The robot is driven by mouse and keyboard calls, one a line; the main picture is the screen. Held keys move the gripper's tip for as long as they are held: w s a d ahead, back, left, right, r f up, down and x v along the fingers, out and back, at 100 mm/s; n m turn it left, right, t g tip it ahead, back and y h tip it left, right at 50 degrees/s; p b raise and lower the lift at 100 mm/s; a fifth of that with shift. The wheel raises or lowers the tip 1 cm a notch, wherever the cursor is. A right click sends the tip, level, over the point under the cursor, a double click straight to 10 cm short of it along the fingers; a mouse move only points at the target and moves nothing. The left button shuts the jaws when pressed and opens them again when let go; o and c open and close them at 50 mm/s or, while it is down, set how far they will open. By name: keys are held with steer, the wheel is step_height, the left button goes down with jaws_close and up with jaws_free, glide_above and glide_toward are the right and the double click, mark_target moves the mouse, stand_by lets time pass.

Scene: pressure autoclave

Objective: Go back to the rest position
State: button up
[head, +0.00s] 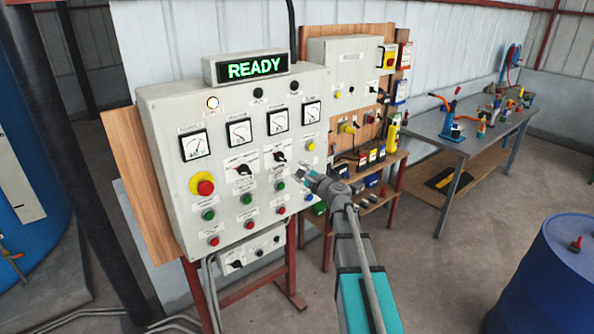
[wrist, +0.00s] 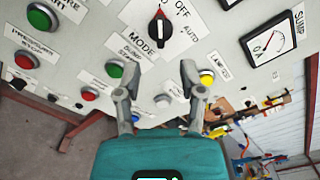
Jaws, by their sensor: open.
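My gripper (head: 309,174) is open and empty in front of the lower right part of a grey control panel (head: 165,122). In the wrist view my gripper (wrist: 160,78) has its two fingers spread, with the panel face behind them. A black rotary mode switch (wrist: 159,28) is above the fingers in that view. A yellow button (wrist: 207,77) shows beside the right fingertip, and a green button (wrist: 114,70) is left of the left finger. Whether a fingertip touches the panel cannot be told. The display (head: 253,67) on top of the panel reads READY in green.
A red emergency button (head: 205,187) sits at the panel's left. A wooden shelf (head: 395,160) with small items stands right of the panel. A metal workbench (head: 440,125) is farther right. A blue drum (head: 560,270) stands at lower right. Open floor (head: 450,260) lies between.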

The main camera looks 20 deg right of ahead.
stand_by(0.4)
steer(key=s+a+f+n+g+y+b, duration=0.1)
steer(key=s+a+f+n+g+b, duration=0.2)
steer(key=s+a+f+n+g, duration=0.95)
steer(key=s+f+n+g+h+b, duration=0.1)
steer(key=s+f+n+g+h, duration=0.1)
steer(key=s, duration=0.6)
steer(key=s+f+n+g+h+b, duration=0.1)
steer(key=s+f+n+g+h, duration=0.1)
steer(key=s+f+n+h, duration=0.3)
steer(key=shift+s+d+f+n+b, duration=0.4)
steer(key=shift+s+f+n, duration=0.75)
steer(key=shift+s+f, duration=1.05)
steer(key=shift+w+f+g, duration=0.1)
steer(key=shift+w+g, duration=0.05)
steer(key=shift+g, duration=0.1)
